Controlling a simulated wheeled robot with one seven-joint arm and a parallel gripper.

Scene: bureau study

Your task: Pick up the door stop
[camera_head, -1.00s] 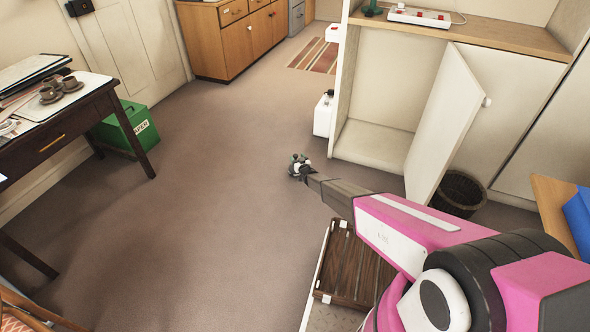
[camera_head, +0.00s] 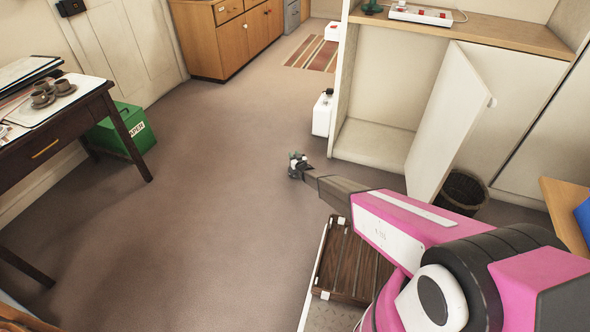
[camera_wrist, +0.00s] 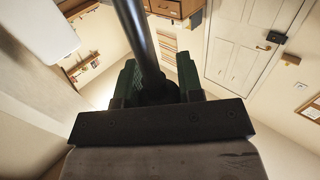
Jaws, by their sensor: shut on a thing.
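My gripper (camera_head: 297,165) is at the end of my outstretched arm, over the open carpet left of the white cabinet. It also shows in the wrist view (camera_wrist: 158,82), where its two green fingers are shut on a dark thing, which I take to be the door stop (camera_wrist: 155,88). The thing is dark and rounded between the fingers, and a dark rod runs from it to the top of that view. In the head view the held thing is too small to tell apart from the fingers.
A white cabinet with its door (camera_head: 448,125) swung open stands right of my gripper, with a dark wicker basket (camera_head: 462,190) by it. A white container (camera_head: 322,114) stands at its left side. Carpet between is clear.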

